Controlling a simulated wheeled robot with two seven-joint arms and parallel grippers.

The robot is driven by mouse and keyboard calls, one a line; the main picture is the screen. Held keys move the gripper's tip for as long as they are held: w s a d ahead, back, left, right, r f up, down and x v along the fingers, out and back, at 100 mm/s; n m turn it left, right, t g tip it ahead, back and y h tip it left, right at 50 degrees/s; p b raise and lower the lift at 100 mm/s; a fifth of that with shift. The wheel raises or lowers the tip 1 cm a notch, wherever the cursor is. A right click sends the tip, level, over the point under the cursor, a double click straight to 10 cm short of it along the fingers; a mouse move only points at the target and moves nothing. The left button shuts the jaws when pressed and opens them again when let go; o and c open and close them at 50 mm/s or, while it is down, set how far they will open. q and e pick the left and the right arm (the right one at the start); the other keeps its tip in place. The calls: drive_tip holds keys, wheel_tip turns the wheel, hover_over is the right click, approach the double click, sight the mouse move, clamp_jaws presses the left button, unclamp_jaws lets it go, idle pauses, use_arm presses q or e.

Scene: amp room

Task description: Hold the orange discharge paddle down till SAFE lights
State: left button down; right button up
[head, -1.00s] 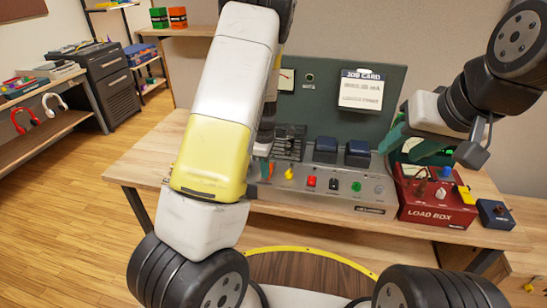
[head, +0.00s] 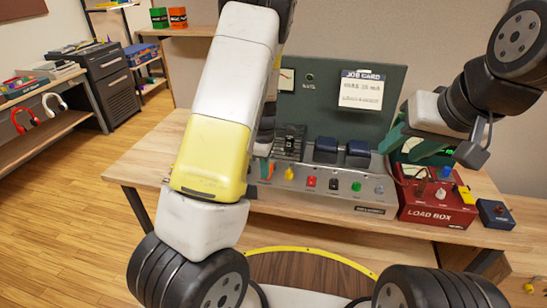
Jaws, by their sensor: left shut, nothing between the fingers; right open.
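The orange discharge paddle (head: 270,170) shows as a small sliver at the left end of the grey control panel (head: 300,186), beside my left forearm. My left gripper (head: 263,149) is shut and empty, close above that end of the panel. My forearm hides most of it, and I cannot tell whether it touches the paddle. A small round lamp (head: 309,77) with an unreadable label sits on the dark green back panel (head: 330,110); I cannot tell whether it is the SAFE lamp or lit. My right gripper (head: 412,146) is open and empty above the load box.
The red load box (head: 437,205) stands right of the panel, with a small blue box (head: 494,214) beside it. Red, black and green controls line the panel front. A job card (head: 361,90) hangs on the back panel. The bench's left end (head: 150,160) is bare.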

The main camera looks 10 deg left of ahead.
use_arm(q)
drive_tip(key=shift+r, duration=0.1)
idle(0.5)
drive_tip(key=shift+r, duration=0.7)
